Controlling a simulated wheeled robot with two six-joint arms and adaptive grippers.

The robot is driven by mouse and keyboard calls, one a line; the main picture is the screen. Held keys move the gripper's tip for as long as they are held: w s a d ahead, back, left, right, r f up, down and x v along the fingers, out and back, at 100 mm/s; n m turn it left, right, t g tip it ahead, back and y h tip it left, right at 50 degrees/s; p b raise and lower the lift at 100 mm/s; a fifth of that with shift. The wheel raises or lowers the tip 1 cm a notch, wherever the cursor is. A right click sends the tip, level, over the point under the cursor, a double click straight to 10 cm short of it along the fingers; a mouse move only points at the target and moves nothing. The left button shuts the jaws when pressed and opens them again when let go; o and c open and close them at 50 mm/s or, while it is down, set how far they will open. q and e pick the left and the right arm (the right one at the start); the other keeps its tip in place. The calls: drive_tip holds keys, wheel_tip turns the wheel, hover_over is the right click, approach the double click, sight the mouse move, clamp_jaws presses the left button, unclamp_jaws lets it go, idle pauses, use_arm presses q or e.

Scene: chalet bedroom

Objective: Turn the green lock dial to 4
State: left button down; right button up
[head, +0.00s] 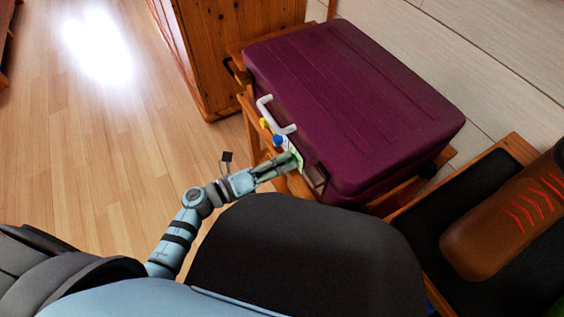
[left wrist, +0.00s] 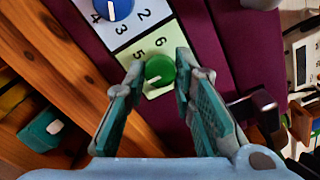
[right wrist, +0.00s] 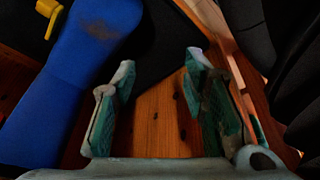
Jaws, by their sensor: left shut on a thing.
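The green dial (left wrist: 160,70) sits on a pale plate (left wrist: 155,44) with the numbers 5 and 6 visible. Its white mark points toward the lower left of the left wrist view; other numbers are hidden by my fingers. My left gripper (left wrist: 160,73) has its fingers on both sides of the dial, shut on it. In the head view my left gripper (head: 289,163) reaches the front of the purple suitcase (head: 350,90), covering most of the dial. My right gripper (right wrist: 162,65) is open with nothing between its fingers.
A blue dial (left wrist: 114,8) with 2, 3 and 4 visible is beside the green one. A yellow dial (head: 264,123) and a white handle (head: 263,105) are farther along the suitcase front. A wooden cabinet (head: 205,50) stands behind. Open floor (head: 90,130) lies left.

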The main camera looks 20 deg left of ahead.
use_arm(q)
drive_tip(key=c, duration=1.3)
unclamp_jaws()
drive_tip(key=shift+c, duration=0.2)
drive_tip(key=shift+s+a, duration=0.1)
drive_tip(key=v, duration=1.1)
drive_tip(key=shift+s+a, duration=0.25)
drive_tip(key=shift+a, duration=0.05)
drive_tip(key=shift+r, duration=0.1)
